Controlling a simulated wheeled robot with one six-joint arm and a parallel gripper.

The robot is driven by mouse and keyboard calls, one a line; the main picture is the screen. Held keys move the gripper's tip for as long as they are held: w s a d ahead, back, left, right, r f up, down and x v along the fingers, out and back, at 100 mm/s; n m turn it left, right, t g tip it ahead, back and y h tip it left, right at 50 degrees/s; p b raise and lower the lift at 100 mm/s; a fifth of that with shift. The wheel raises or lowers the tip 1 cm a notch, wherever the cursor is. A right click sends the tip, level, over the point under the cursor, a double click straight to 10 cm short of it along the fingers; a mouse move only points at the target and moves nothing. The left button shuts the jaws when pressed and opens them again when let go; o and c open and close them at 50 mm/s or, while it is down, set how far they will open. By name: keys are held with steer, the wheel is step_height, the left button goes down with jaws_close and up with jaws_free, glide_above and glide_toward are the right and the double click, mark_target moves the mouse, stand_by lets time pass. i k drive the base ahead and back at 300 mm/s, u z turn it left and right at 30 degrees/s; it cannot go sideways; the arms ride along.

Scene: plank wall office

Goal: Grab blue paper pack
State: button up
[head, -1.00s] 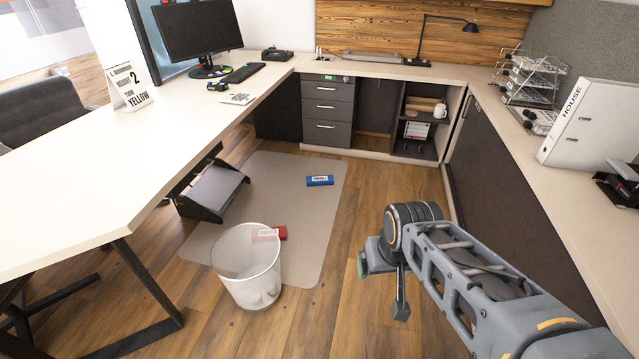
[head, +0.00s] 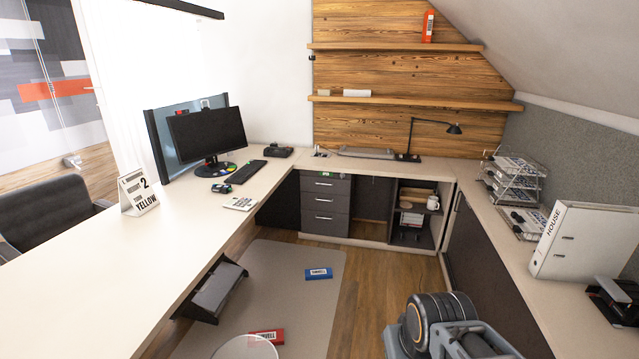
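A blue pack (head: 318,273) with a white label lies flat on the grey floor mat (head: 310,310), in front of the drawer unit. A red pack (head: 267,336) lies nearer on the same mat, partly behind the rim of the waste bin (head: 246,348). My arm's wrist shows at the bottom right, well short of the blue pack and to its right. My gripper's fingers are below the picture's edge and out of sight.
The long white desk (head: 130,235) is on the left, with a footrest (head: 211,292) under it. A counter with a white binder (head: 581,240) runs along the right. Wooden floor lies between the mat and the right cabinets. An orange-red pack (head: 428,26) stands on the top shelf.

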mark_target(321, 274)
steer(key=z, duration=0.65)
steer(key=i, duration=3.4)
steer(key=u, duration=1.3)
steer(key=i, duration=0.85)
steer(key=u, duration=0.5)
